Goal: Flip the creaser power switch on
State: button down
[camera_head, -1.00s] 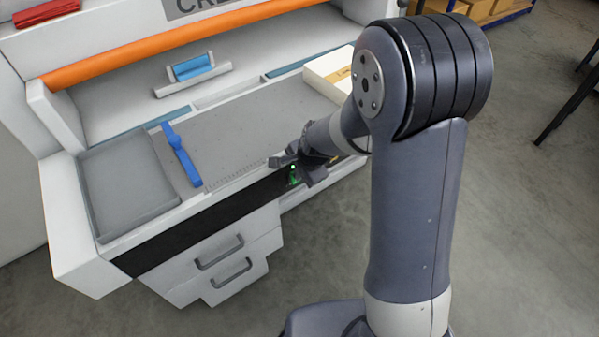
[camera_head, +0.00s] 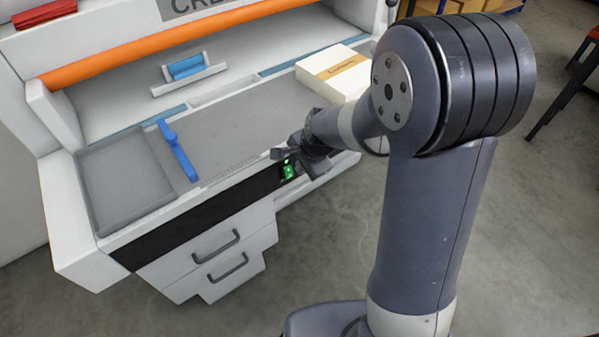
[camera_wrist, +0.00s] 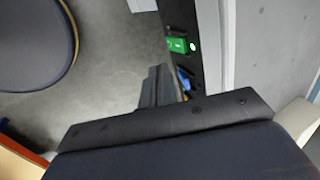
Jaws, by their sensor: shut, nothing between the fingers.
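The creaser (camera_head: 215,150) is a white machine with a black front strip. A green switch (camera_head: 289,171) sits on that strip near its right end. In the wrist view the green switch (camera_wrist: 177,45) carries a white mark, and a small bright light glows beside it. I cannot tell the rocker's tilt for certain. My gripper (camera_head: 286,153) is shut and empty, just above and beside the switch in the head view. In the wrist view my gripper's fingers (camera_wrist: 160,86) point along the black strip, apart from the green switch.
A blue control (camera_wrist: 184,80) is on the strip close to the fingers. A blue-handled bar (camera_head: 178,150) and a white paper stack (camera_head: 333,72) are on the creaser's bed. Drawers with grey handles (camera_head: 222,243) are below. Open floor lies to the right.

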notch_tip(320, 180, up, 7)
jog(key=shift+s+d, duration=0.2)
jog(key=shift+s, duration=0.1)
jog(key=shift+f, duration=0.2)
